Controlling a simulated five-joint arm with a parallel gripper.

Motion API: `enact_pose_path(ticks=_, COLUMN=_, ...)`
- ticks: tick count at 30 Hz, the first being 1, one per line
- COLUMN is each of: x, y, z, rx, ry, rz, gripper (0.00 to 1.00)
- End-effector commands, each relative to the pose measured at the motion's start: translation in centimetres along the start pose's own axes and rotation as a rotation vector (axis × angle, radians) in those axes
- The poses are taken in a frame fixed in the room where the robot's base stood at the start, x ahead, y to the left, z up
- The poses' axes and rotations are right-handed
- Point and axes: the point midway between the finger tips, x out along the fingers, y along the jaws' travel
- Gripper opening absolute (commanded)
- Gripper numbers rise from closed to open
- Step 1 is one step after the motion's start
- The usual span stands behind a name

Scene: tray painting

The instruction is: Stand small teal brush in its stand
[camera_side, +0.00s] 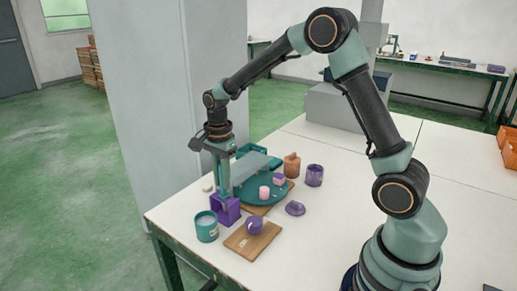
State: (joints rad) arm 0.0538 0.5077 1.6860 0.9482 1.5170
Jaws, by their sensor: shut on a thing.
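My gripper (224,190) points down over the left part of the table, shut on the small teal brush, which is thin and mostly hidden between the fingers. A purple block-shaped stand (226,210) is directly below the fingertips. The brush's lower end is at or just above the stand's top; I cannot tell whether it is inside.
A teal cup (207,228) stands close in front of the stand. A wooden board (245,246) holds a purple round object (255,225). A round teal tray (254,197) with pink pieces, a terracotta bottle (292,165) and a purple cup (314,175) are right.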

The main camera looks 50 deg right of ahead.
Motion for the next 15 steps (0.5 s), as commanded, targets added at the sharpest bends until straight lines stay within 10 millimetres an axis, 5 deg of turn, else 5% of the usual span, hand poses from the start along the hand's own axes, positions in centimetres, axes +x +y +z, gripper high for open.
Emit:
enact_pose_path(ticks=14, x=0.20, y=-0.03, z=-0.01, rx=0.000, ry=0.000, rz=-0.001, gripper=0.00)
enact_pose_path(ticks=15, x=0.19, y=-0.03, z=-0.01, rx=0.000, ry=0.000, rz=-0.001, gripper=0.36)
